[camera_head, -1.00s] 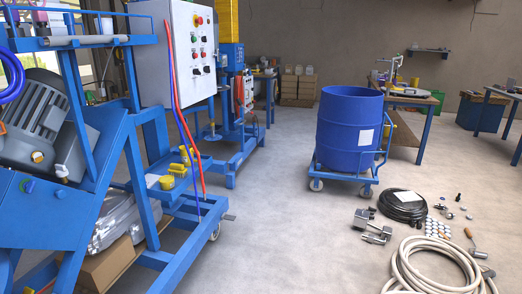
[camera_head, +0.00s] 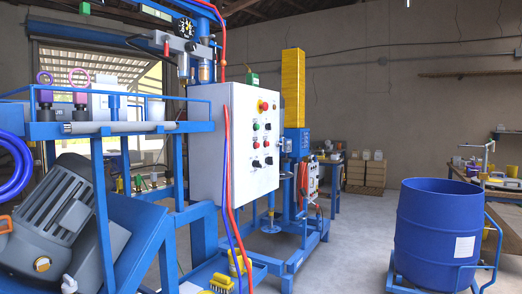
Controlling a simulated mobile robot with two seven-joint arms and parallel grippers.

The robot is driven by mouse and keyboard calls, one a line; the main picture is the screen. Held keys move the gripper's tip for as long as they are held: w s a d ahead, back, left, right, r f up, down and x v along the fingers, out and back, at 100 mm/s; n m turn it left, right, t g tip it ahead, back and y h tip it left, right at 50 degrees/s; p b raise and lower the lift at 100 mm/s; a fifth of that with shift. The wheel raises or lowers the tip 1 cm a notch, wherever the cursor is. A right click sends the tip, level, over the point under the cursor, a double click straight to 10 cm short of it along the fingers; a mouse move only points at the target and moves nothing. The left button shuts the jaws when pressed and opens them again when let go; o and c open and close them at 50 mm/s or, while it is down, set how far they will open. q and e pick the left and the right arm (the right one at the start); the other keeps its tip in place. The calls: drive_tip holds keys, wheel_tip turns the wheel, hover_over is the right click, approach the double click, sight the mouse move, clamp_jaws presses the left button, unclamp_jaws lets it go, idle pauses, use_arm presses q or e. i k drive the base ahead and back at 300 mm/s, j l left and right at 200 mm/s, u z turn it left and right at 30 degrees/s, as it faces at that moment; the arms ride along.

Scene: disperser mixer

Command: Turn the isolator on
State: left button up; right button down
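A white control cabinet (camera_head: 235,150) stands left of centre on the blue machine frame. Its front panel faces right and carries a red-and-yellow rotary switch (camera_head: 263,106) near the top, probably the isolator. The setting of the red-and-yellow switch is too small to read. Neither of my grippers is in view.
Red and blue cables (camera_head: 228,185) hang along the cabinet's front. A grey motor (camera_head: 50,205) and blue frame fill the left. A blue drum (camera_head: 437,235) on a wheeled trolley stands at the right. Open floor (camera_head: 345,250) lies between machine and drum.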

sight(256, 163)
drive_tip(key=i+u, duration=0.15)
drive_tip(key=u, duration=0.25)
drive_tip(key=i+l+u, duration=0.1)
drive_tip(key=u, duration=0.35)
drive_tip(key=i+l+u, duration=0.4)
drive_tip(key=i+l, duration=0.2)
drive_tip(key=l, duration=0.25)
